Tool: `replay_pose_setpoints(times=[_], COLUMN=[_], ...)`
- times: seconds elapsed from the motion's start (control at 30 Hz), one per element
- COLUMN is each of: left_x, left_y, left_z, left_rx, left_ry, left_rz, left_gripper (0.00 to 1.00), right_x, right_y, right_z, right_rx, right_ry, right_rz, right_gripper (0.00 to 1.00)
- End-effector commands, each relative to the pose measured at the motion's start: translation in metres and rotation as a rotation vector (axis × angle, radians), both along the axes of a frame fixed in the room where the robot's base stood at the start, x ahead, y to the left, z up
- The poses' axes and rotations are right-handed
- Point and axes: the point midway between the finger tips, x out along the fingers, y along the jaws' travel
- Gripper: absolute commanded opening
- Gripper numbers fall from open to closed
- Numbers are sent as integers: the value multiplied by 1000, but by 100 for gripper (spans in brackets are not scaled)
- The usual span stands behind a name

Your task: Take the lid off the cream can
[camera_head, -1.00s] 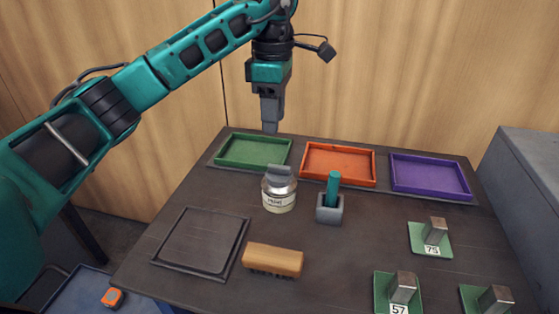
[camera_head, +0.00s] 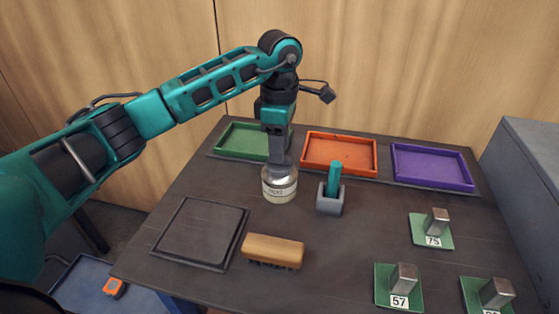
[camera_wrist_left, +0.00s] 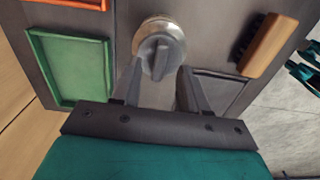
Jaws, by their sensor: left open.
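The cream can (camera_head: 280,188) stands upright on the dark table, a short silver can with a pale label. Its round metal lid (camera_wrist_left: 174,31) with a raised grey grip bar (camera_wrist_left: 155,58) is on the can in the left wrist view. My left gripper (camera_head: 279,168) points down right at the can's top and hides the lid's grip in the head view. In the left wrist view the left gripper (camera_wrist_left: 160,80) is open, its two fingers apart on either side of the grip's near end. I cannot tell whether they touch it. My right gripper is not in view.
A grey holder (camera_head: 330,204) with a teal-handled tool stands close right of the can. Green (camera_head: 236,140), orange (camera_head: 340,153) and purple (camera_head: 432,167) trays line the back. A brush (camera_head: 272,250) and a dark square tray (camera_head: 200,232) lie in front. Weights on green plates (camera_head: 432,243) stand at right.

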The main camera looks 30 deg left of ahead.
Motion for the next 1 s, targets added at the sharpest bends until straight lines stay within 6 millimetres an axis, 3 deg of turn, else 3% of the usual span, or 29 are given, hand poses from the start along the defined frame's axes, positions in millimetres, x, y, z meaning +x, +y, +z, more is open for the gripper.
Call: replay_pose_setpoints(times=[0.17, 0.43, 0.87, 1.0], left_x=[0, 0, 0, 0], left_y=[0, 0, 0, 0], left_z=[-20, -23, -22, -22], left_rx=[0, -1, -1, -1], left_ry=[0, -1, -1, -1], left_rz=[0, 0, 0, 0], left_gripper=[44, 43, 2, 0], right_x=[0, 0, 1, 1], right_y=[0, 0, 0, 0], right_z=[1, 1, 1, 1], right_rx=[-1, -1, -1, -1], right_ry=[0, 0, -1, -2], right_rz=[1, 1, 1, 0], right_gripper=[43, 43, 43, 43])
